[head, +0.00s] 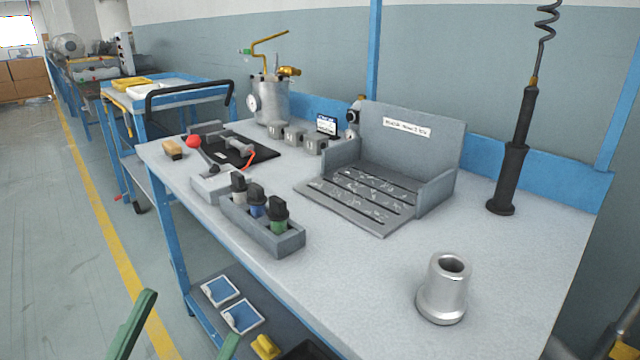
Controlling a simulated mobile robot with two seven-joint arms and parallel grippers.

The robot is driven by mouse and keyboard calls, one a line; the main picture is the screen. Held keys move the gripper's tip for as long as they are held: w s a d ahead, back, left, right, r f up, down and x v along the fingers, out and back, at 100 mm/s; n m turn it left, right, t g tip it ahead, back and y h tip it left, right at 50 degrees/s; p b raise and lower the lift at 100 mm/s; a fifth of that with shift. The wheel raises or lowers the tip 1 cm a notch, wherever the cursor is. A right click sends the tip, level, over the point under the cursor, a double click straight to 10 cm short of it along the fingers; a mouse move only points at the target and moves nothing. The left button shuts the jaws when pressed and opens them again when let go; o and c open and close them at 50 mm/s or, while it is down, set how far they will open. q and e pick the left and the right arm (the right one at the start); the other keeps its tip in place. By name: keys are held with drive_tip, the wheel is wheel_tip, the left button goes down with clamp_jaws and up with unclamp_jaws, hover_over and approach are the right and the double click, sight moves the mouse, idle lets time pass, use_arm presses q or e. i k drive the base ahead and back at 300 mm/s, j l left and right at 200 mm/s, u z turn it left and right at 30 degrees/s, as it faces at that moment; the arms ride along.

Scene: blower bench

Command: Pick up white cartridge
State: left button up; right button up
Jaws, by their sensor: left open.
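The white cartridge (238,196) has a black top and stands upright in the left slot of a grey rack (283,242) on the bench. The blue cartridge (257,208) and green cartridge (278,221) stand beside it in the same rack. The lower part of each cartridge is hidden by the rack. My left gripper (192,316) shows as two green fingers at the bottom left edge. They are spread apart with nothing between them, away from the rack and in front of the bench.
A lever with a red knob (194,141) stands just behind the rack. A grey tray with a back wall (410,140) is to the right. A metal sleeve (444,290) stands at the front right. A lower shelf holds blue-faced pieces (242,316). The bench between rack and sleeve is clear.

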sight(238, 187)
drive_tip(key=k+l, duration=0.3)
drive_tip(key=l, duration=0.15)
drive_tip(key=k+l, duration=0.35)
